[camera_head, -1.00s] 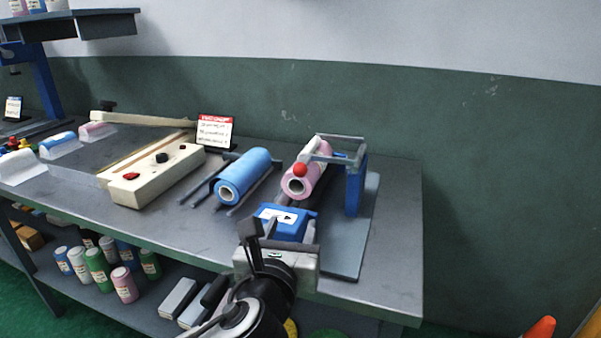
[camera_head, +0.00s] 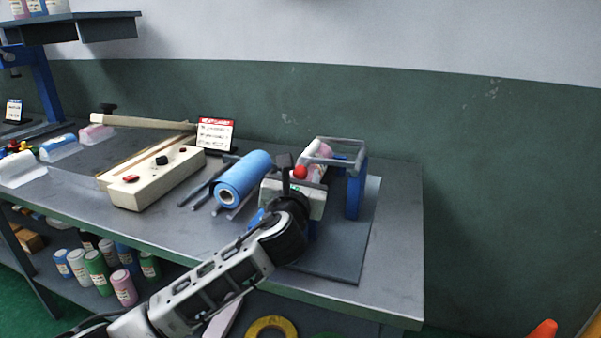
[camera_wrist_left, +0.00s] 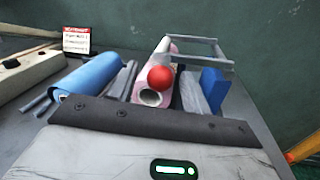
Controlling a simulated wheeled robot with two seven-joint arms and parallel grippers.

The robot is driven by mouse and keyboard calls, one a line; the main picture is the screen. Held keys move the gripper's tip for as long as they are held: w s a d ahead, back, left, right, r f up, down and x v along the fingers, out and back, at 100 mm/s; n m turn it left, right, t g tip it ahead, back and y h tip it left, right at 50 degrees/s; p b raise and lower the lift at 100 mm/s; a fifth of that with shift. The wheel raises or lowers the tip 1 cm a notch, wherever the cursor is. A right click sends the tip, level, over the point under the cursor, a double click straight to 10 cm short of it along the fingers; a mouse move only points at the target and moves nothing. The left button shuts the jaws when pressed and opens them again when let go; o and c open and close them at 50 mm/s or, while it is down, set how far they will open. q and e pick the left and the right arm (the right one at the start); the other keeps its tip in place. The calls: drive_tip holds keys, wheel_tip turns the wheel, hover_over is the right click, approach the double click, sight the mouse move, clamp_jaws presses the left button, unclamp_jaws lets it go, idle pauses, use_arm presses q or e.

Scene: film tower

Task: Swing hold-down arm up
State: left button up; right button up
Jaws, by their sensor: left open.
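The hold-down arm (camera_head: 345,142) is a grey frame hinged on blue posts, with a red ball knob (camera_head: 299,171) at its near end. It lies low over a pink film roll (camera_head: 321,152), which my gripper partly hides. In the left wrist view, the red knob (camera_wrist_left: 160,77) sits just above the open end of the pink roll (camera_wrist_left: 150,98). My left gripper (camera_head: 301,168) is open and empty, with its fingers (camera_wrist_left: 160,72) on either side of the knob and roll. I cannot tell whether they touch. My right gripper is not in view.
A blue film roll (camera_head: 243,178) lies on a grey rack left of my gripper. A cream sealer (camera_head: 155,178) with a raised bar and a red-topped sign (camera_head: 215,133) stand further left. The bench's right front (camera_head: 390,285) is clear.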

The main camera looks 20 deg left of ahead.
use_arm(q)
drive_tip(key=shift+w+a, duration=0.1)
drive_tip(key=shift+w, duration=0.55)
